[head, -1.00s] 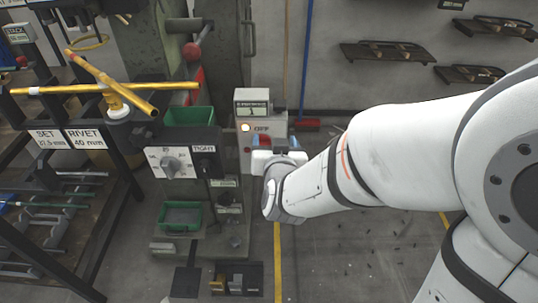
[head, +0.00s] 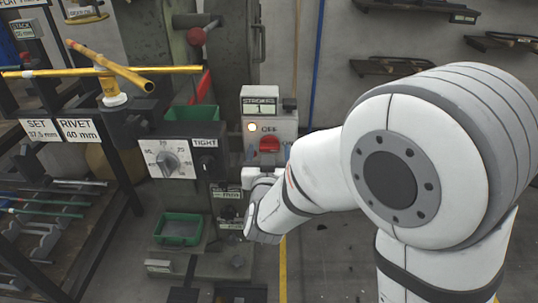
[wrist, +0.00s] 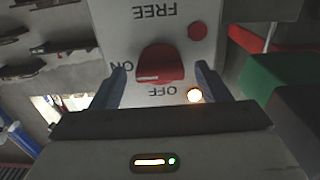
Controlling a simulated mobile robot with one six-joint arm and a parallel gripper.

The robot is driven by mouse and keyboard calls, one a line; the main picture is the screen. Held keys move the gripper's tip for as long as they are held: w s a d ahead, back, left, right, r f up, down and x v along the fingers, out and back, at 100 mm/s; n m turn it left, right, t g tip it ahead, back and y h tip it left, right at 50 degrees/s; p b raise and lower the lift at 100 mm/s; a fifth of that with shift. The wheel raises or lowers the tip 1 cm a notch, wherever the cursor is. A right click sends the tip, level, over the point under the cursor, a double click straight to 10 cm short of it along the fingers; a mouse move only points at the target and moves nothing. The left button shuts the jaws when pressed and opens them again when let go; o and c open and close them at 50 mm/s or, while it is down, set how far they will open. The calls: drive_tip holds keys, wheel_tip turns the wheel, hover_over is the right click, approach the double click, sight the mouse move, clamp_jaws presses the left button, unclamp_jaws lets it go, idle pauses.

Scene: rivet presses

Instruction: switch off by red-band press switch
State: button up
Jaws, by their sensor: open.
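The press switch is a red knob (head: 269,144) on a pale control box (head: 284,122), with the word OFF above it in the head view. In the wrist view the red knob (wrist: 160,64) shows upside down among the labels FREE, ON and OFF; its pale mark lies on the side toward ON. A lamp (wrist: 194,96) beside OFF is lit, and it also glows in the head view (head: 252,127). My gripper (wrist: 160,72) is open, with one finger on each side of the knob and visible gaps. In the head view my gripper (head: 267,158) is just below the knob.
A small display (head: 260,107) reading STROKE 1 tops the box. A dial panel (head: 180,160) marked TIGHT stands close on the left, above a green tray (head: 160,230). A red button (wrist: 194,31) is near FREE. Yellow bars (head: 150,71) cross at the left.

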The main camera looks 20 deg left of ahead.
drive_tip(key=shift+w, duration=0.3)
drive_tip(key=c, duration=1)
